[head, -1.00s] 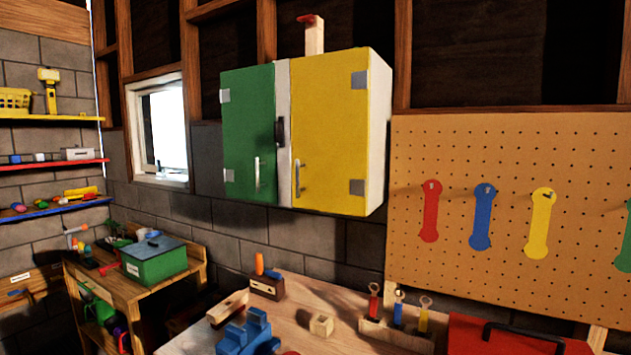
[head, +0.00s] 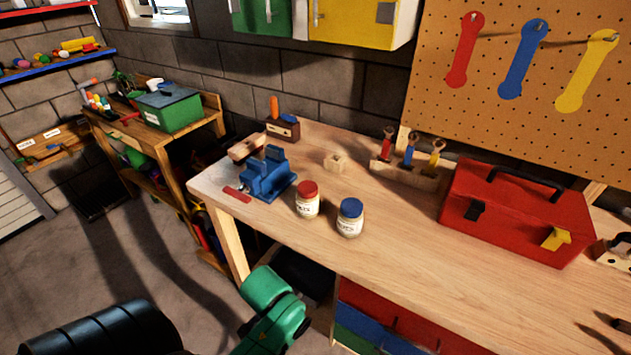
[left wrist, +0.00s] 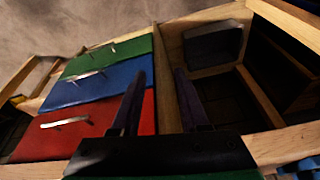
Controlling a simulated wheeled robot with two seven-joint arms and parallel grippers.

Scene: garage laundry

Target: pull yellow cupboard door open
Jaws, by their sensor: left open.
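The yellow cupboard door (head: 352,22) shows only its lower part at the top edge of the head view. It looks shut, flush with the white cabinet, and the lower end of its metal handle (head: 317,14) shows at its left. The upper part of the door is cut off by the frame. My left gripper (left wrist: 160,74) is open and empty in the left wrist view, its two dark fingers apart. It is low by the workbench, well below the cupboard, and faces the drawers and open shelf space. My right gripper is not in view.
The green cupboard door (head: 262,16) is left of the yellow one. The wooden workbench (head: 420,250) below carries a blue vise (head: 266,175), two jars, a tool rack and a red toolbox (head: 515,210). A red drawer (left wrist: 100,125) is under the bench. Grey floor is open at left.

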